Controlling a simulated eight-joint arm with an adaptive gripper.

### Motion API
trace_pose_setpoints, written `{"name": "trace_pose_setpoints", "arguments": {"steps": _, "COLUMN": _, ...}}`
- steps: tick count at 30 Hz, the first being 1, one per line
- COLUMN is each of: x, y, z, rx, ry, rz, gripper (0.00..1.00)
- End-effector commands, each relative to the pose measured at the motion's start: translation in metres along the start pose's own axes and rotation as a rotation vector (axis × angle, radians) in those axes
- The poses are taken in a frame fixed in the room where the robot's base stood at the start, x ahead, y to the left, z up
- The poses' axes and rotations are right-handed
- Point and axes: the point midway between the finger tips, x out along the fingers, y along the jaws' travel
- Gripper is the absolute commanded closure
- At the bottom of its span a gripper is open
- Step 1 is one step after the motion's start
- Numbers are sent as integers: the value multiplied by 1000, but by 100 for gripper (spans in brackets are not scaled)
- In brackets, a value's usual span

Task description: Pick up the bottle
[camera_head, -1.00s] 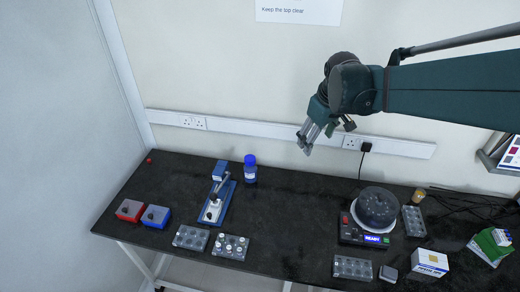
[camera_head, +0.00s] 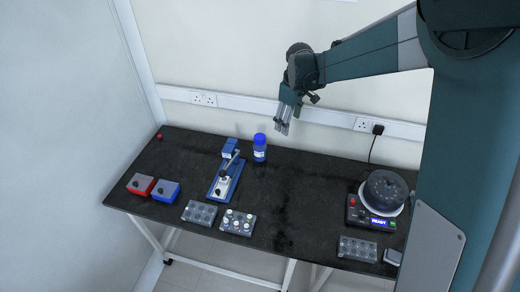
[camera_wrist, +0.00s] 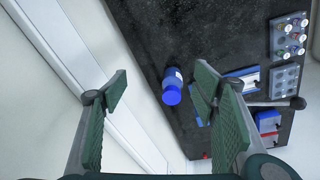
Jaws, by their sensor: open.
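The bottle (camera_head: 260,148) is blue with a pale label and stands upright on the black bench, right of the blue press-like device. In the wrist view the bottle (camera_wrist: 172,87) shows its blue cap between the two fingers, farther off than they are. My gripper (camera_head: 283,129) is above the bench, up and to the right of the bottle, and touches nothing. In the wrist view my gripper (camera_wrist: 160,92) has its green-padded fingers spread wide with nothing between them.
The blue lever device (camera_head: 226,175) stands close to the bottle's left. Two racks (camera_head: 237,222) lie in front, and red and blue boxes (camera_head: 165,191) are at left. A round-topped machine (camera_head: 384,195) is at right. The bench (camera_head: 305,190) is bare right of the bottle.

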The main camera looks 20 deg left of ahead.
Motion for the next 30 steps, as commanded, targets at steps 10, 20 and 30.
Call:
{"name": "trace_pose_setpoints", "arguments": {"steps": 10, "x": 68, "y": -7, "z": -53, "rx": -133, "ry": -33, "rz": -43, "gripper": 41}}
{"name": "trace_pose_setpoints", "arguments": {"steps": 20, "x": 137, "y": -21, "z": -95, "rx": -258, "ry": -64, "rz": -86, "gripper": 41}}
{"name": "trace_pose_setpoints", "arguments": {"steps": 30, "x": 182, "y": -35, "z": -119, "rx": -340, "ry": -83, "rz": -114, "gripper": 41}}
